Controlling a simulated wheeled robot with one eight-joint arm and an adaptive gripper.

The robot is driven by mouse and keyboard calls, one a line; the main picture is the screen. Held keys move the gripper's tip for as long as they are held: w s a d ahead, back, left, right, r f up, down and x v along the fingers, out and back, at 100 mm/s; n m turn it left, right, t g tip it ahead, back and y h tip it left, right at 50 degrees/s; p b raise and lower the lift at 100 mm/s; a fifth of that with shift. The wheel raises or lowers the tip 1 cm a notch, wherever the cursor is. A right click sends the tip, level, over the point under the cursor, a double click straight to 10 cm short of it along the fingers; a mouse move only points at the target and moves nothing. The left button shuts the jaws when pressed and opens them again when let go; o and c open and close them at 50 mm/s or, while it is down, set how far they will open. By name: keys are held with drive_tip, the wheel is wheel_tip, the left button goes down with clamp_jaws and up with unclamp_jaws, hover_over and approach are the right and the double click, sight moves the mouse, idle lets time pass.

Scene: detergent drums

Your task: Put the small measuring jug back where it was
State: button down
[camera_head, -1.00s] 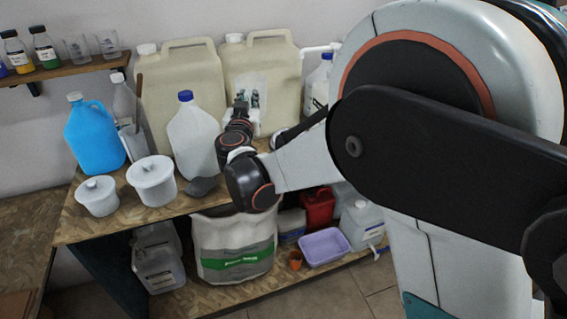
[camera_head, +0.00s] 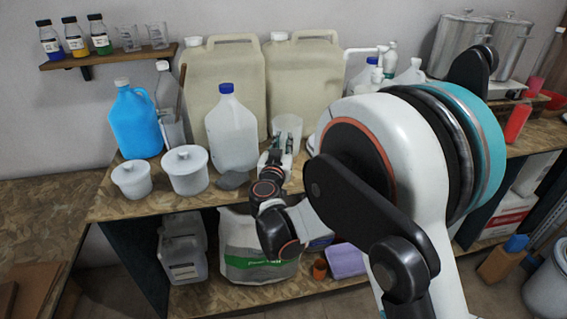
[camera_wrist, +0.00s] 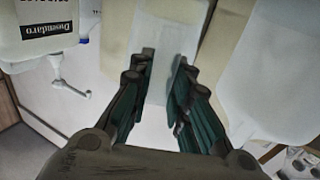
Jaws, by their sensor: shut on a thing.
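The small measuring jug (camera_head: 288,124) is a translucent whitish cup, upright in front of the right beige drum (camera_head: 303,85). My gripper (camera_head: 277,148) is shut on it from the front. In the wrist view, the jug (camera_wrist: 161,78) shows as a pale strip between the two dark green fingers of my gripper (camera_wrist: 165,90). The fingers and wrist hide its lower part, so I cannot tell whether its base touches the bench (camera_head: 140,205).
A white jug with a blue cap (camera_head: 232,133) stands close left of my gripper. A grey scoop (camera_head: 233,180) lies in front of it. White lidded tubs (camera_head: 185,171) and a blue jug (camera_head: 136,124) stand further left. Pale bottles (camera_head: 366,76) stand to the right.

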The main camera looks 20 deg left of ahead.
drive_tip(key=shift+f+b, duration=0.7)
drive_tip(key=shift+f, duration=1.95)
drive_tip(key=shift+f, duration=0.15)
drive_tip(key=c, duration=1.5)
unclamp_jaws()
drive_tip(key=shift+s+r, duration=0.2)
drive_tip(key=shift+s, duration=0.15)
drive_tip(key=s, duration=0.3)
drive_tip(key=s+d+p, duration=0.1)
drive_tip(key=s, duration=0.3)
drive_tip(key=s+d+p, duration=0.1)
drive_tip(key=s, duration=0.3)
drive_tip(key=shift+s, duration=0.15)
